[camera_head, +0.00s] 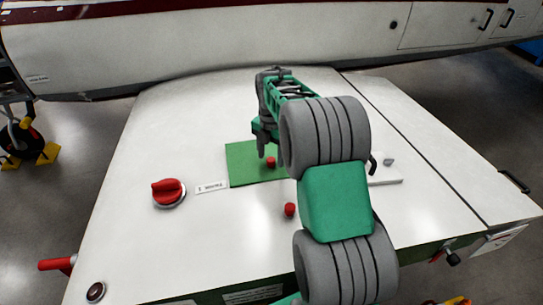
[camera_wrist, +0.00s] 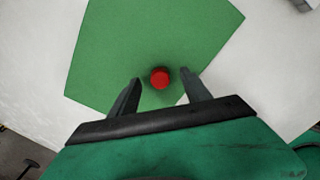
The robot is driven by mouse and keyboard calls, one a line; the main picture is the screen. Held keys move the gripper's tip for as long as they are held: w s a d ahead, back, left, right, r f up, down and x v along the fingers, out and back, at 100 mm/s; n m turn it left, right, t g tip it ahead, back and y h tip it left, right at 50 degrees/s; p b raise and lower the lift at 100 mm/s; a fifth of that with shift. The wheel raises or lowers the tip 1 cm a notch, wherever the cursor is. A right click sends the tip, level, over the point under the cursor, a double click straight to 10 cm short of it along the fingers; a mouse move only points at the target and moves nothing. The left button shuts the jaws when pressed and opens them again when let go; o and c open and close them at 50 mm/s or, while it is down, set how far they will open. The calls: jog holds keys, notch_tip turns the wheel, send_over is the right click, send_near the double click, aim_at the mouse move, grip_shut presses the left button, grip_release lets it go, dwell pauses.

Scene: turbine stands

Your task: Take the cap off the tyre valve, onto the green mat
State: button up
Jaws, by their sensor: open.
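A small red cap (camera_head: 271,162) sits on the green mat (camera_head: 240,165). In the wrist view, the cap (camera_wrist: 160,77) shows as a round red top on the mat (camera_wrist: 150,30), between my two fingertips with a gap on each side. My gripper (camera_head: 265,150) is open over the mat, pointing down, its fingers by the cap. I cannot tell its exact height over the mat. A white block (camera_head: 388,178) with a dark curved stem stands right of the mat, partly behind my arm; this may be the tyre valve.
A second small red piece (camera_head: 290,209) is on the white top in front of the mat, close to my arm. A red knob (camera_head: 167,191) and a label (camera_head: 211,187) are to the left. A large white body (camera_head: 220,40) spans the back.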

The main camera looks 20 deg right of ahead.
aim_at(271, 160)
jog(key=shift+r+p, duration=1.6)
jog(key=shift+r, duration=1.3)
jog(key=shift+r, duration=0.1)
